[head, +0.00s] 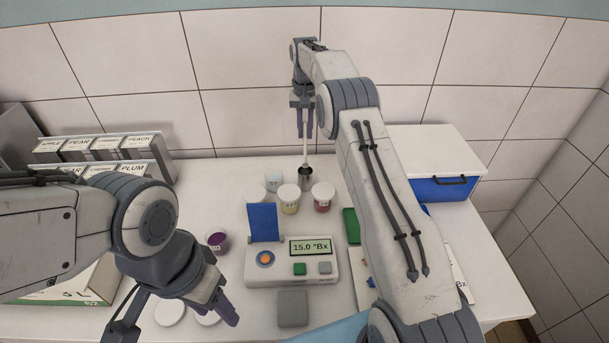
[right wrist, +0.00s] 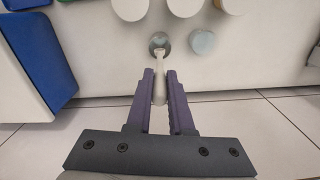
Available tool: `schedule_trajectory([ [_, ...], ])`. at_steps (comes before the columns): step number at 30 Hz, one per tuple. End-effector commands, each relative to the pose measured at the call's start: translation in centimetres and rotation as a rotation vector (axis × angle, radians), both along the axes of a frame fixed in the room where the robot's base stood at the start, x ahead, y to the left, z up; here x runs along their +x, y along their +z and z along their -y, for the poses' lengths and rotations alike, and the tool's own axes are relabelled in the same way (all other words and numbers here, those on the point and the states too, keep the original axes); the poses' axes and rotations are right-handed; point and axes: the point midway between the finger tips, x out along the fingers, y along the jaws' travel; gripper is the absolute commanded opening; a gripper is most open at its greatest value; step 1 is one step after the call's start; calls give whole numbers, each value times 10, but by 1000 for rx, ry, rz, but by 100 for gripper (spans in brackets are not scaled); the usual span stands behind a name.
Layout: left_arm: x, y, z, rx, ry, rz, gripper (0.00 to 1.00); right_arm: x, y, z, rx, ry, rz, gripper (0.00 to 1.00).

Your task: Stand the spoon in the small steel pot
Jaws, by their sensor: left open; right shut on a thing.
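The small steel pot (head: 305,178) stands at the back of the counter, behind the lidded cups. My right gripper (head: 302,120) is above it, shut on the pale spoon (head: 305,149), which hangs upright with its lower end at the pot's mouth. In the right wrist view the spoon (right wrist: 160,66) runs from between the fingers (right wrist: 160,85) to the round pot (right wrist: 159,38). I cannot tell how deep its end sits inside. My left gripper (head: 228,308) is open and empty at the front left, far from the pot.
Several small cups (head: 289,198) stand close in front of the pot. A refractometer (head: 300,262) with a raised blue lid reads 15.0 °Bx. A purple cup (head: 217,242) is left of it. A white and blue box (head: 445,170) stands at the right, and labelled packs (head: 110,148) at the left.

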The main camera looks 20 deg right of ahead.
Motion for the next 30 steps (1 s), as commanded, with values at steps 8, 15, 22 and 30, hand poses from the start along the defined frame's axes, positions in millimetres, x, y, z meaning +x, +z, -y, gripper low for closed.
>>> schedule_trajectory([
  [8,0,14,0,0,0,0,50,-1,-43,0,0,0,-3,0],
  [15,0,26,0,0,-3,0,50,-2,-72,1,1,-2,-4,0],
  [22,0,27,0,0,-4,0,50,-1,-86,2,0,-2,0,0],
  [30,0,24,0,0,-3,0,50,-1,-90,2,0,-2,0,0],
])
